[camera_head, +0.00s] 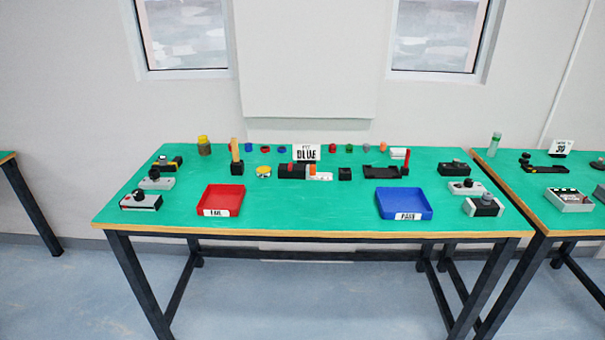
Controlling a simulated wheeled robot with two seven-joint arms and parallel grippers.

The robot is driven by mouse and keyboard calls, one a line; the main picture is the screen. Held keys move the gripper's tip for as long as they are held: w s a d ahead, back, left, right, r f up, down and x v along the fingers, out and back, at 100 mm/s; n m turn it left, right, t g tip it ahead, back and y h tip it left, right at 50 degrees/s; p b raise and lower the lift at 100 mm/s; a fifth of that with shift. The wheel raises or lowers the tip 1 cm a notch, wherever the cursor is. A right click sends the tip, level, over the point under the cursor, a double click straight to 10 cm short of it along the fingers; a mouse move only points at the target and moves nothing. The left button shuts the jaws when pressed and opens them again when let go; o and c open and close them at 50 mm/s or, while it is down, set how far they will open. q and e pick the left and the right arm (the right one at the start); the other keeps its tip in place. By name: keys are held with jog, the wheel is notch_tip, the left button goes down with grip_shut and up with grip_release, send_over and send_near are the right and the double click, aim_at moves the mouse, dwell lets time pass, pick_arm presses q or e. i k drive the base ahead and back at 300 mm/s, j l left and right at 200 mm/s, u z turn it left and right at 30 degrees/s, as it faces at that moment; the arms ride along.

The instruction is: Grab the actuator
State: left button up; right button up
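No part carries a label that reads actuator, so I cannot tell for certain which one it is. At the table's middle lies a dark cylinder-like part (291,171) with an orange band and a white piece (321,177) at its right end. A small black block (344,174) sits just right of it. A black holder (383,173) with an upright red piece (407,159) is further right. Neither of my grippers is in view.
A red tray (206,199) marked FAIL is front left; a blue tray (425,203) marked PASS is front right. Small grey and black devices stand near both sides. A sign (306,152) and small coloured parts line the back. The front middle of the green table is clear.

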aim_at(299, 171)
jog(key=i+u, duration=0.35)
jog(key=i, duration=0.15)
jog(key=i+l+u, duration=0.15)
jog(key=i+u, duration=0.2)
jog(key=i, duration=0.2)
jog(key=i+l+u, duration=0.35)
jog(key=i+j, duration=0.05)
jog(key=i, duration=0.1)
